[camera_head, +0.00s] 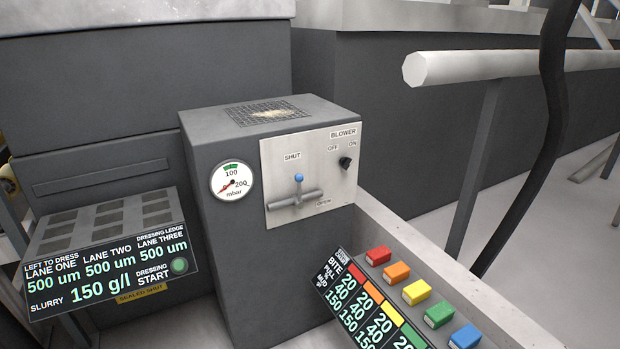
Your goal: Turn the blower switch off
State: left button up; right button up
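The blower switch (345,162) is a small black knob on a pale panel (280,158) on the front of a dark grey box (240,270). The word BLOWER is above it, with OFF to its upper left and ON to its upper right. The knob seems to lean toward ON, but it is too small to be sure. Neither of my grippers is in view, and nothing touches the switch.
A pressure gauge (232,181) is further left. Coloured blocks (415,292) and a display (372,310) stand in front. A pale rail (500,66) and black hose (545,130) are right.

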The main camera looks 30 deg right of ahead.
aim_at(346, 161)
jog(key=i+l, duration=0.15)
jog(key=i, duration=0.3)
jog(key=i+l+z, duration=0.1)
jog(key=i, duration=0.35)
jog(key=i+l, duration=0.2)
jog(key=i, duration=0.25)
jog(key=z, duration=1.05)
jog(key=i, duration=0.05)
